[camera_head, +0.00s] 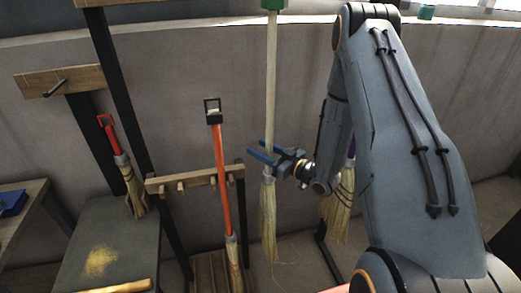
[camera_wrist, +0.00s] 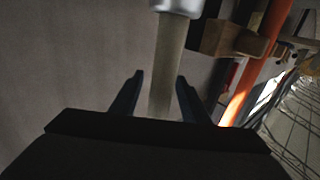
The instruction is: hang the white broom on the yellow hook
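The white broom hangs upright in the head view, with a pale handle (camera_head: 271,80), a green top (camera_head: 272,4) and straw bristles (camera_head: 267,220) pointing down. My gripper (camera_head: 264,154) is at the low end of the handle, just above the grey collar. In the wrist view the handle (camera_wrist: 168,65) stands between the two fingers of my gripper (camera_wrist: 160,85). The fingers are spread, with a gap visible at the left one; contact at the right one is unclear. I cannot make out a yellow hook in either view.
An orange broom (camera_head: 222,170) hangs left of the white one, before a wooden peg rail (camera_head: 195,181). A red-handled broom (camera_head: 110,135) stands further left by a dark table (camera_head: 125,240). A wooden board (camera_head: 62,81) carries a dark hook. Another broom (camera_head: 337,208) is partly behind my arm.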

